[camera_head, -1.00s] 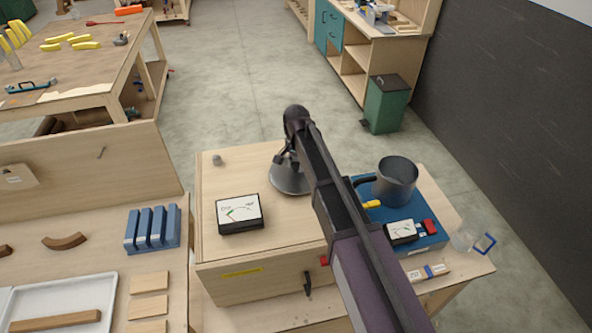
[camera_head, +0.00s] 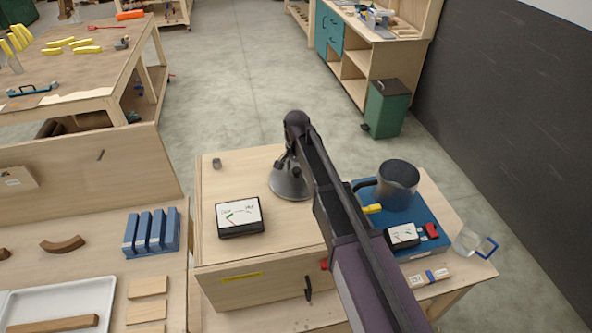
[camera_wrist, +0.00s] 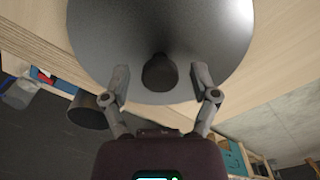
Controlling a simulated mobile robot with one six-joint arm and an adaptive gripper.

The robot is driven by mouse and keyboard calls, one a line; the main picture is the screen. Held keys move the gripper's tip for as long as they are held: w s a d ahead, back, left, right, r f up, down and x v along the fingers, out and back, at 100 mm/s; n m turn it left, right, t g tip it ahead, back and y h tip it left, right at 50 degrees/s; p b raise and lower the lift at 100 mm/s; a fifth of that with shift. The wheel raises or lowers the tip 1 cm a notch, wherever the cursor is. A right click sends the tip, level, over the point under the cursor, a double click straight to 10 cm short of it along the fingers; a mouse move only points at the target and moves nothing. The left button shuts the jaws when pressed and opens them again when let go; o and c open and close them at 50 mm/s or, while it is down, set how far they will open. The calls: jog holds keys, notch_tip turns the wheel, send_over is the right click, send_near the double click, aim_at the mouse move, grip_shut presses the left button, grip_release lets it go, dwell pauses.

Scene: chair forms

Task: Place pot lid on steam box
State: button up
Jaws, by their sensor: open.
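The pot lid (camera_head: 289,187) is a grey metal disc with a dark knob (camera_wrist: 159,72). It appears to lie on the top of the pale wooden steam box (camera_head: 265,240), near its far right part. In the wrist view the lid (camera_wrist: 160,25) fills the upper middle. My gripper (camera_wrist: 160,82) is open, with one finger on each side of the knob and a gap to both. In the head view my arm hides part of the lid and most of the gripper (camera_head: 290,162).
A dark pot (camera_head: 399,190) stands on a blue hot plate (camera_head: 425,215) to the right. A gauge box (camera_head: 239,217) sits on the steam box, left of my arm. A small grey cylinder (camera_head: 216,163) is at its far left. A glass jug (camera_head: 467,240) stands at the right edge.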

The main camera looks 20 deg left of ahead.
aim_at(297, 170)
jog(key=shift+r, duration=0.15)
notch_tip(297, 170, up, 8)
jog(key=p, duration=0.7)
jog(key=shift+f+p, duration=0.25)
jog(key=shift+p, duration=0.15)
jog(key=shift+d, duration=0.1)
dwell(0.8)
jog(key=s+d+n, duration=0.1)
jog(key=s+d, duration=0.3)
jog(key=d, duration=0.9)
jog(key=s+d, duration=0.5)
jog(key=d, duration=0.9)
jog(key=s+d+n, duration=0.1)
jog(key=s+d, duration=0.3)
jog(key=d, duration=1)
jog(key=shift+s+n, duration=0.3)
jog(key=shift+d, duration=0.1)
